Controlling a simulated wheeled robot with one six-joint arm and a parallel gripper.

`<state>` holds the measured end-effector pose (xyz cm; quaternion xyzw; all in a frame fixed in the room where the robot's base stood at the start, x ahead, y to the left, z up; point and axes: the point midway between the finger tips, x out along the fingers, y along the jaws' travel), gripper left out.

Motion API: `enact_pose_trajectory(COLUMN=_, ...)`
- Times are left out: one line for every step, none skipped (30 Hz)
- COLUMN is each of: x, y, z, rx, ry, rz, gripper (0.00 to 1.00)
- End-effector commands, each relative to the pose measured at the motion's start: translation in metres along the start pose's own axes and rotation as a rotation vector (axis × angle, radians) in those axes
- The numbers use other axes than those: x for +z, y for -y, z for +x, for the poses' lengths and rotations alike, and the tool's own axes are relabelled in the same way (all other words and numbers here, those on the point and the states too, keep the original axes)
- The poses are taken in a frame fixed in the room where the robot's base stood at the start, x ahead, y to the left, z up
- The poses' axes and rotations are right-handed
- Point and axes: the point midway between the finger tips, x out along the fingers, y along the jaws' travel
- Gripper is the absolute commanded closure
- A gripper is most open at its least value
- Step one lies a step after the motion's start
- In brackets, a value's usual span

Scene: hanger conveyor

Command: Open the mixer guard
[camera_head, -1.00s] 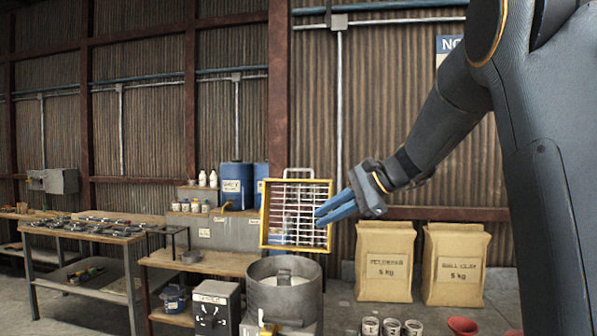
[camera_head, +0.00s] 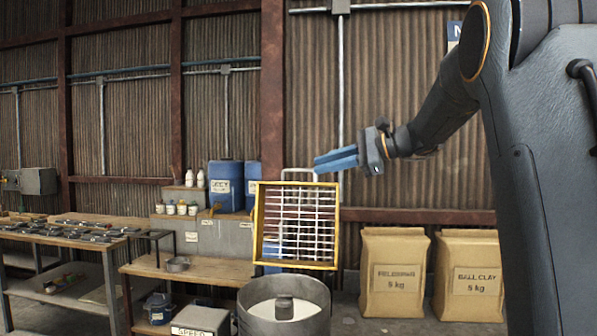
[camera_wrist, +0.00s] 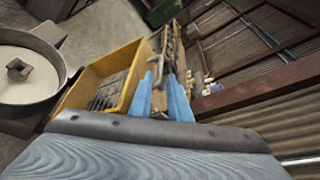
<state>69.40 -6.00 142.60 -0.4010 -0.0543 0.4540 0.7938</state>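The mixer guard, a yellow frame with pale bars (camera_head: 258,222), stands upright at the back of the round grey mixer drum (camera_head: 255,318). A pale handle (camera_head: 298,170) is on its top edge. My gripper (camera_head: 316,163) is in the air at the guard's upper right, its blue fingertips close to the handle; contact cannot be told.
A wooden bench (camera_head: 140,266) with blue containers (camera_head: 226,186) stands left of the mixer. A table of metal parts (camera_head: 75,233) is at the far left. Two tan sacks (camera_head: 394,278) stand at right by the wall.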

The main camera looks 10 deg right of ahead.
Motion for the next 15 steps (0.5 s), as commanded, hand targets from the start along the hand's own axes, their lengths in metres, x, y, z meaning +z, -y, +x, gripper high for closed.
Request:
enact_pose_trajectory(x=0.001, y=0.0, z=0.003, rx=0.001, ry=0.001, rz=0.0, gripper=0.83)
enact_pose_trajectory(x=0.001, y=0.0, z=0.005, rx=0.002, ry=0.002, rz=0.0, gripper=0.83)
enact_pose_trajectory(x=0.002, y=0.0, z=0.009, rx=0.003, ry=0.003, rz=0.0, gripper=0.83)
enact_pose_trajectory(x=0.002, y=0.0, z=0.013, rx=0.004, ry=0.004, rz=0.0, gripper=0.83)
enact_pose_trajectory(x=0.003, y=0.0, z=0.017, rx=0.004, ry=0.004, rz=0.0, gripper=0.83)
enact_pose_trajectory(x=0.002, y=0.0, z=0.023, rx=0.005, ry=0.003, rz=0.0, gripper=0.83)
enact_pose_trajectory(x=0.003, y=-0.001, z=0.028, rx=0.005, ry=0.003, rz=0.001, gripper=0.83)
enact_pose_trajectory(x=0.003, y=-0.001, z=0.033, rx=0.006, ry=0.004, rz=0.001, gripper=0.83)
enact_pose_trajectory(x=0.003, y=0.0, z=0.039, rx=0.005, ry=0.003, rz=0.001, gripper=0.83)
enact_pose_trajectory(x=0.003, y=0.0, z=0.043, rx=0.004, ry=0.003, rz=0.001, gripper=0.83)
enact_pose_trajectory(x=0.003, y=0.0, z=0.048, rx=0.004, ry=0.003, rz=0.001, gripper=0.83)
enact_pose_trajectory(x=0.003, y=0.0, z=0.053, rx=0.004, ry=0.003, rz=0.0, gripper=0.83)
enact_pose_trajectory(x=0.002, y=0.0, z=0.057, rx=0.003, ry=0.002, rz=0.001, gripper=0.83)
enact_pose_trajectory(x=0.002, y=0.0, z=0.061, rx=0.003, ry=0.002, rz=0.001, gripper=0.83)
enact_pose_trajectory(x=0.002, y=0.0, z=0.065, rx=0.003, ry=0.001, rz=0.0, gripper=0.83)
